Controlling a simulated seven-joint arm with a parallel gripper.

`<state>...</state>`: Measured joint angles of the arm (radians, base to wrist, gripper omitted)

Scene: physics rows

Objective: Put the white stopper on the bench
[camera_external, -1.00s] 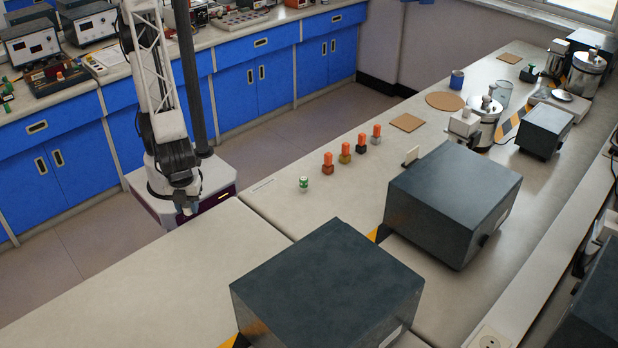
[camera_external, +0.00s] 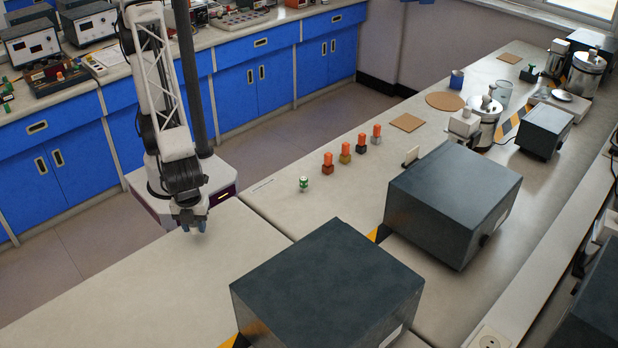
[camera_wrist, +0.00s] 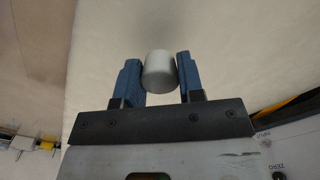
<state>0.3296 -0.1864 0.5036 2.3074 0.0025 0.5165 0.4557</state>
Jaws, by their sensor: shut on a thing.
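My gripper (camera_external: 192,224) hangs at the end of my arm, over the near-left part of the bench (camera_external: 130,290) by its edge. In the wrist view my gripper (camera_wrist: 160,78) has its two blue fingers on either side of the white stopper (camera_wrist: 159,71), a short pale cylinder, and is shut on it. Pale bench surface (camera_wrist: 220,40) fills the view behind the stopper. I cannot tell the exact height of the stopper above it. In the external view the stopper is too small or hidden to make out.
Two dark grey boxes (camera_external: 325,285), (camera_external: 452,200) stand on the bench to the right. The near-left bench top is clear.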

